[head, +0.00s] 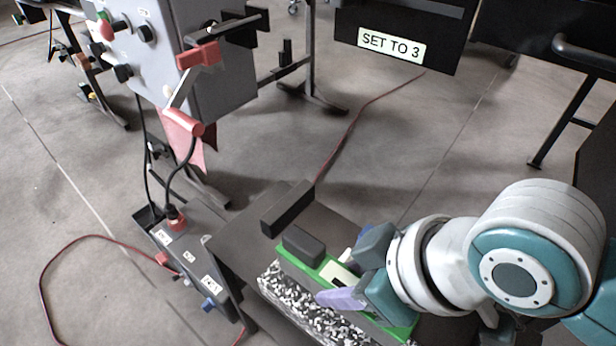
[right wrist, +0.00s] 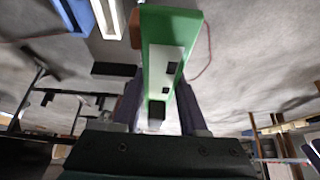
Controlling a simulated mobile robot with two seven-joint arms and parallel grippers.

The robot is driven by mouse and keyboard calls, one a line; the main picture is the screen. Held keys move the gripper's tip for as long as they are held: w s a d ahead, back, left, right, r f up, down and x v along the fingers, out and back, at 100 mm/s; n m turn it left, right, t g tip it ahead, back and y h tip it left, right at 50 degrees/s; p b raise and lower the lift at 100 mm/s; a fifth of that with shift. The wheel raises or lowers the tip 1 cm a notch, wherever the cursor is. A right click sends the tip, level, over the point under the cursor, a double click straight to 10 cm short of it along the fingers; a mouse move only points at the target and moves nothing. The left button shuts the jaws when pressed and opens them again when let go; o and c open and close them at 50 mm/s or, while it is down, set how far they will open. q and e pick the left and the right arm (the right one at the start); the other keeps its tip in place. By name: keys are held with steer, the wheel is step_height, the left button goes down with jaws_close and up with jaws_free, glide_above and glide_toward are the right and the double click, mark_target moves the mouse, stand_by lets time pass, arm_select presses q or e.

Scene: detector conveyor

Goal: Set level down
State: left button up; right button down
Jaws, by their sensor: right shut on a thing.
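The level is a green bar (head: 322,268) with a pale panel, at the lower middle of the head view. My right gripper (head: 350,272) is shut on it, one finger on each side. In the right wrist view the green level (right wrist: 188,22) runs up between the fingers (right wrist: 157,103), and its pale panel with dark squares faces the camera. A black-and-white speckled block (head: 305,310) shows along the level's near side in the head view. I cannot tell whether the level touches anything below. My left gripper is not in view.
A dark tabletop (head: 240,245) lies beside the level, with a dark block (head: 288,207) on it. A grey box with a red plug (head: 195,250) stands left. A grey control cabinet (head: 210,75) is behind. A "SET TO 3" sign (head: 391,46) hangs at the back. Cables cross the floor.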

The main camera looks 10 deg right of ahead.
step_height(320, 180, down, 7)
steer(key=b, duration=0.2)
steer(key=shift+b, duration=0.4)
steer(key=shift+f, duration=0.15)
steer(key=shift+c, duration=2.2)
jaws_free()
